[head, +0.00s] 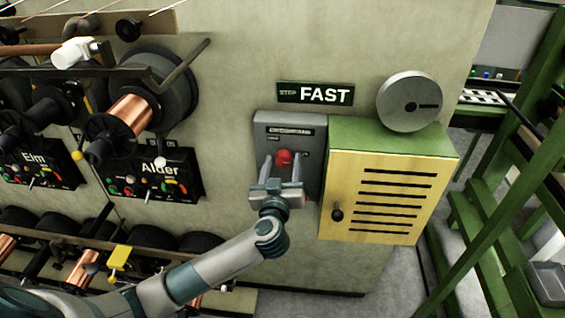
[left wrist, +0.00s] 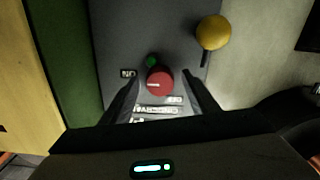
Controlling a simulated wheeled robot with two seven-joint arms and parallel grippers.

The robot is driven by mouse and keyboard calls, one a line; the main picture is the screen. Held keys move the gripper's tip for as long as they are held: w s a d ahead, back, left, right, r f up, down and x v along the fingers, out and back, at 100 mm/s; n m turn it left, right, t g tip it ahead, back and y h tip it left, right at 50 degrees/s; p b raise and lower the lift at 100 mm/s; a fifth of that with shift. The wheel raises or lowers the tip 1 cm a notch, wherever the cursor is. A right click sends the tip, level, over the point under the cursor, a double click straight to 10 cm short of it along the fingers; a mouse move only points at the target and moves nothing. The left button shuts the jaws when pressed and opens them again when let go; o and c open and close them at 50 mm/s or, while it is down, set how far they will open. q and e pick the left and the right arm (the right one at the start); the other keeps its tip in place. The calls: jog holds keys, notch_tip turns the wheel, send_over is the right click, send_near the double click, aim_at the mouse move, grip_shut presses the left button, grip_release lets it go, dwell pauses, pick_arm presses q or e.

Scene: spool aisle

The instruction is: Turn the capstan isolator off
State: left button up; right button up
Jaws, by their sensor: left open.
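The isolator is a dark grey wall panel (head: 309,146) with a red round knob (head: 284,157) and a label strip whose words I cannot read clearly. My left gripper (head: 283,168) is open in front of the panel, one finger on each side of the knob. In the left wrist view the red knob (left wrist: 160,82) lies between the open fingertips (left wrist: 161,76), with a gap visible on both sides. A short pale mark shows at the knob's left. A small green spot (left wrist: 151,61) and a small label (left wrist: 128,73) are beside it. My right gripper is not in view.
A yellow louvred cabinet (head: 385,195) with a green top stands close to the panel's right. A grey disc (head: 409,101) and a FAST sign (head: 316,94) are above. Spools and the Alder control box (head: 152,175) are left. A yellow knob (left wrist: 213,32) shows in the wrist view.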

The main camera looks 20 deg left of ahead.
pick_arm(q)
jog(key=shift+c, duration=0.2)
jog(key=c, duration=1)
